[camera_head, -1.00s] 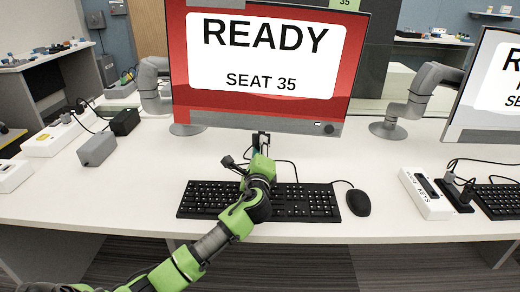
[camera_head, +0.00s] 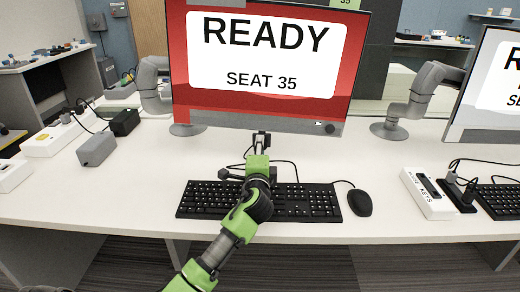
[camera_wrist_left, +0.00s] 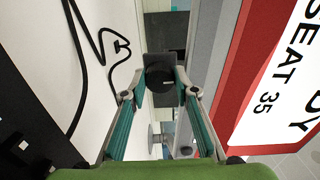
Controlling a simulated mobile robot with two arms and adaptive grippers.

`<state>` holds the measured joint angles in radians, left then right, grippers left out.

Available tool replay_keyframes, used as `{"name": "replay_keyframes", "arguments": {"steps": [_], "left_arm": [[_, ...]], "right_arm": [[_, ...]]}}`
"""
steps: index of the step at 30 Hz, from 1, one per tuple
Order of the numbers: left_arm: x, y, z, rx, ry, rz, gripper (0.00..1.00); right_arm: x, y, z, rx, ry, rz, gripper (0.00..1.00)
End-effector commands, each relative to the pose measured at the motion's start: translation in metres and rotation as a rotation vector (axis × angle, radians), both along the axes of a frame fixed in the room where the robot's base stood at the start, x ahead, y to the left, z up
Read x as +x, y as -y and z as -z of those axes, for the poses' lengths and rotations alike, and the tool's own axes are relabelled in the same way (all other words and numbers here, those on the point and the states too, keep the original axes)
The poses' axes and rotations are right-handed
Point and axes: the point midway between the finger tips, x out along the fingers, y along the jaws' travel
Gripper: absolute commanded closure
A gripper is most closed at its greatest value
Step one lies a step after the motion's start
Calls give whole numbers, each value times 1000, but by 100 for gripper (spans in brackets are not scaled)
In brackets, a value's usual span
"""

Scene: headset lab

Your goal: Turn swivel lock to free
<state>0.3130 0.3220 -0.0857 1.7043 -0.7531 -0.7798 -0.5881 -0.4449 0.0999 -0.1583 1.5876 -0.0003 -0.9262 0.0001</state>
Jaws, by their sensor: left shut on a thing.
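The swivel lock shows in the left wrist view as a round black knob (camera_wrist_left: 158,76) with a short pale mark on its face. The fingertips of my left gripper (camera_wrist_left: 160,92) are closed on its two sides. In the head view my left gripper (camera_head: 261,141) reaches up to the lower edge of the red monitor (camera_head: 180,75), with its tips just below that edge. The knob is too small and too covered there to read its angle. My right gripper is in neither view.
A black keyboard (camera_head: 312,201) lies under my left arm, with a mouse (camera_head: 359,202) to its right. A cable runs behind the gripper.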

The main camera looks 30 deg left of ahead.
Motion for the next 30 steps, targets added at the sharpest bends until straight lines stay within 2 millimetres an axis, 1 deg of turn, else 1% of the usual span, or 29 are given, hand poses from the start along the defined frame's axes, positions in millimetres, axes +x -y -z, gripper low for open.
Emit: {"name": "replay_keyframes", "arguments": {"steps": [9,10,11,12,19,23,26,30], "left_arm": [[0,0,2,-6,-1,0,94],[0,0,2,-5,-2,-1,65],[0,0,2,-5,-2,-1,57],[0,0,2,-5,-2,-1,56],[0,0,1,-3,-1,0,56],[-2,1,1,-3,-1,0,56],[-9,6,1,-3,-1,1,56],[-28,18,2,-5,-2,2,56]], "right_arm": [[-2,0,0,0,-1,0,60],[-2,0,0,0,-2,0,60],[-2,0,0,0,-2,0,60],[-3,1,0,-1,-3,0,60],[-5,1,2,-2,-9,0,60],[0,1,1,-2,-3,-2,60],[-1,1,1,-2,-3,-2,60],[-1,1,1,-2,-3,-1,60]]}}
